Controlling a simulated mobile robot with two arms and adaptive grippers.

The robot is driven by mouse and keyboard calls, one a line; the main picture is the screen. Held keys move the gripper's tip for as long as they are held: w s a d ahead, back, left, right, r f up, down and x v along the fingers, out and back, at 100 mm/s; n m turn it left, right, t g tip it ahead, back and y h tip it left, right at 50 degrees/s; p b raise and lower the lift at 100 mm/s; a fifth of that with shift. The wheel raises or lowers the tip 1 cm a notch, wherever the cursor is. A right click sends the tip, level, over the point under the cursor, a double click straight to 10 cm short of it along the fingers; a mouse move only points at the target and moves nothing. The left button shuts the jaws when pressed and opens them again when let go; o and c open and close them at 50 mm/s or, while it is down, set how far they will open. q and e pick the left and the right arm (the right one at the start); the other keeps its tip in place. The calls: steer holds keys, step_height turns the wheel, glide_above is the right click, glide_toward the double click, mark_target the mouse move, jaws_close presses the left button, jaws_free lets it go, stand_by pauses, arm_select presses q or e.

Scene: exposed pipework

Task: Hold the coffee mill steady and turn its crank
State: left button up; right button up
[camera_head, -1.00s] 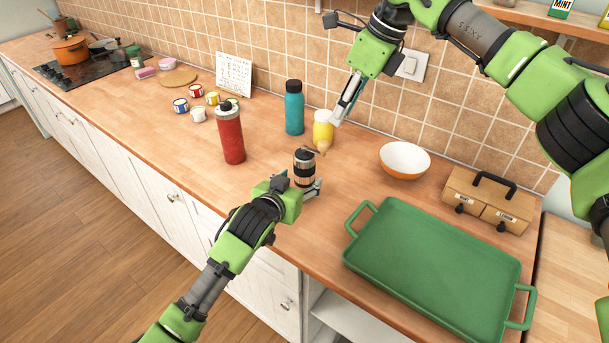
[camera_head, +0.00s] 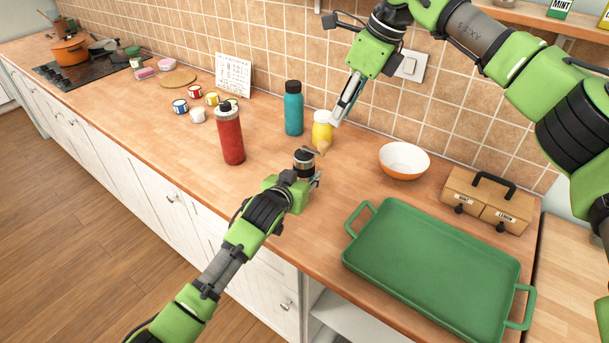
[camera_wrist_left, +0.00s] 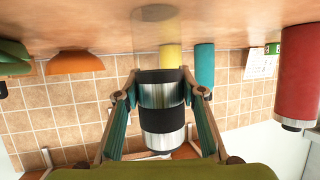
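The coffee mill (camera_head: 304,163) stands upright on the counter, a steel and black cylinder. Its dark crank arm on top ends in a light wooden knob (camera_head: 323,147), pointing right. My left gripper (camera_head: 306,178) is at the mill's near side and hides its lower part.
A yellow bottle (camera_head: 322,130) stands close behind the mill, with a teal bottle (camera_head: 294,108) beside it. A red bottle (camera_head: 229,135) stands to the left. A bowl (camera_head: 404,160), a green tray (camera_head: 435,270) and a wooden box (camera_head: 490,203) are to the right.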

mark_target(324, 142)
steer(key=shift+o, duration=0.8)
steer(key=a+n, duration=0.1)
steer(key=n, duration=0.7)
steer(key=a+n+t+h, duration=0.1)
steer(key=n, duration=0.7)
steer(key=w+a+f+n+t, duration=0.1)
steer(key=n, duration=0.7)
steer(key=shift+w+f, duration=0.1)
steer(key=n+t, duration=0.1)
steer(key=n, duration=0.3)
steer(key=shift+w+a, duration=0.1)
steer(key=shift+a, duration=0.1)
steer(key=shift+f, duration=4.15)
steer(key=c, duration=0.8)
